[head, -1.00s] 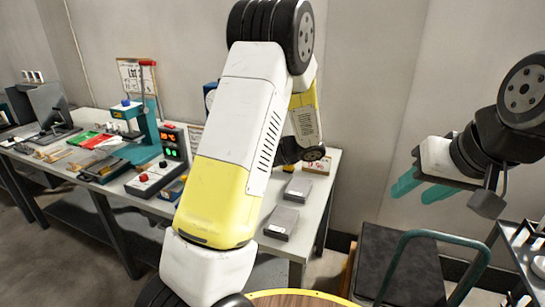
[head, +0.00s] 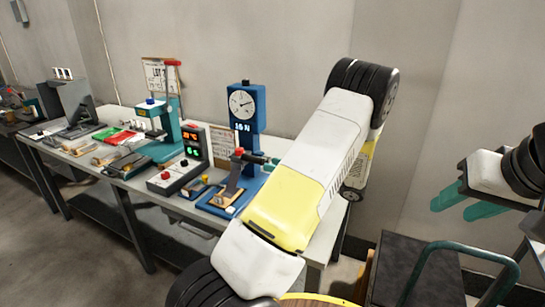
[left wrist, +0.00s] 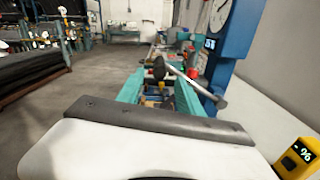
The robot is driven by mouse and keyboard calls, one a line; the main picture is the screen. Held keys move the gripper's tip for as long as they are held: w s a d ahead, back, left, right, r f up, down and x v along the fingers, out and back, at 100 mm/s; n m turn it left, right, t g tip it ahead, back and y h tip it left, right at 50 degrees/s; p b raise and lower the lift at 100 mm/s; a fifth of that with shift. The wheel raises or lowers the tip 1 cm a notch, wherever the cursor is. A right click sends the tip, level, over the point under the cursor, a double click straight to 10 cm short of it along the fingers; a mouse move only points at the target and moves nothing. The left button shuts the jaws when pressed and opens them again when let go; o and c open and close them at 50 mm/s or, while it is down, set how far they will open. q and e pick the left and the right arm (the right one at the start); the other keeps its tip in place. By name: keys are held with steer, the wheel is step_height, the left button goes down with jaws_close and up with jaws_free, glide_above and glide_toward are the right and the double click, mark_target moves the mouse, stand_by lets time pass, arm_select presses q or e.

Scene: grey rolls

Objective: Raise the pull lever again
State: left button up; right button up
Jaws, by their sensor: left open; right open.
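The blue tester (head: 247,120) with a round dial and a lit readout stands on the bench, and its column also shows in the left wrist view (left wrist: 236,42). A red knob (head: 239,151) tops a dark grey part low at its front; I cannot tell whether this is the pull lever. My left gripper (head: 270,160) is beside the tester's column, mostly hidden by my arm. In the left wrist view its teal fingers (left wrist: 165,90) are apart, and a grey bar (left wrist: 195,84) with a dark end slants across them. My right gripper (head: 466,203) is open and empty at the right.
A teal press (head: 168,125) with a red-topped upright handle stands further left. A control box (head: 174,178) with red buttons sits between. A dark cart (head: 415,265) with a green rail is at lower right. A yellow device (left wrist: 297,158) shows in the left wrist view.

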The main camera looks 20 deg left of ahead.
mark_target(245, 157)
arm_select(q)
steer(key=a, duration=0.7)
steer(key=shift+w+a, duration=0.2)
steer(key=shift+w, duration=0.05)
jaws_close()
stand_by(1.1)
